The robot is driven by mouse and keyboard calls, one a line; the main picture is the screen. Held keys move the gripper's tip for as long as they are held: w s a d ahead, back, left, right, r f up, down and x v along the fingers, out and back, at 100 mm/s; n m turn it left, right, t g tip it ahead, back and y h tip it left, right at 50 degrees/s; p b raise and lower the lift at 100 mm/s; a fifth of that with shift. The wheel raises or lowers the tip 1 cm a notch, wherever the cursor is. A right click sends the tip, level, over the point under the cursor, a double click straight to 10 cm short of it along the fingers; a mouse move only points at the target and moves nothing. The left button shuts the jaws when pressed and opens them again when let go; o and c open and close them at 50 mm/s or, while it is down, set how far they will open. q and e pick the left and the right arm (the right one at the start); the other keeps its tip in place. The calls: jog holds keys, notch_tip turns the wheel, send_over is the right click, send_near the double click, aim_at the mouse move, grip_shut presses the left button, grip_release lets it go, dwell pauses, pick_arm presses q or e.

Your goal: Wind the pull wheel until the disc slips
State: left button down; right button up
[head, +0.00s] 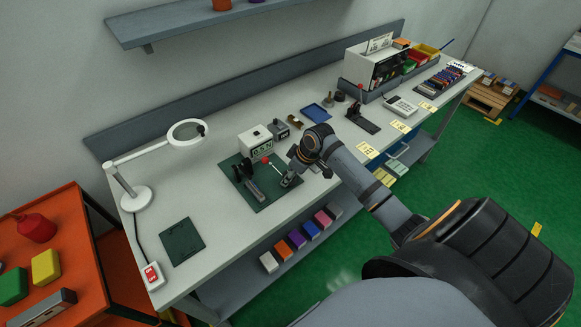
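A green mat (272,203) lies on the grey workbench and carries a small fixture. On it are a dark upright part (246,168), a grey block (254,190) and a thin lever with a red knob (265,161). I cannot tell which of these is the pull wheel or the disc. A white box with a dark-digit display (255,142) stands behind them. My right gripper (287,182) is low over the mat's right side, close to the lever. Its fingers are too small and dark to tell whether they hold anything. My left gripper is out of view.
A white magnifier lamp (136,198) and a bare green mat (181,241) are at the left. A red-button switch box (152,274) sits at the front left corner. A blue tray (317,113) and another lever device (363,117) stand further right.

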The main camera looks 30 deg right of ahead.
jog(key=m+p, duration=0.1)
jog(key=p, duration=0.1)
jog(key=m+h+p, duration=0.1)
jog(key=m+p, duration=0.1)
jog(key=m+h+p, duration=0.1)
jog(key=m+p, duration=0.1)
jog(key=shift+a+r+t, duration=0.15)
jog(key=shift+r+t, duration=0.15)
jog(key=shift+f+m+h+p, duration=0.2)
jog(key=shift+m+h+p, duration=0.3)
jog(key=shift+m+p, duration=0.9)
jog(key=o, duration=1.1)
jog(key=shift+f, duration=0.1)
jog(key=shift+o, duration=0.2)
jog(key=v, duration=1.2)
jog(key=shift+w, duration=0.1)
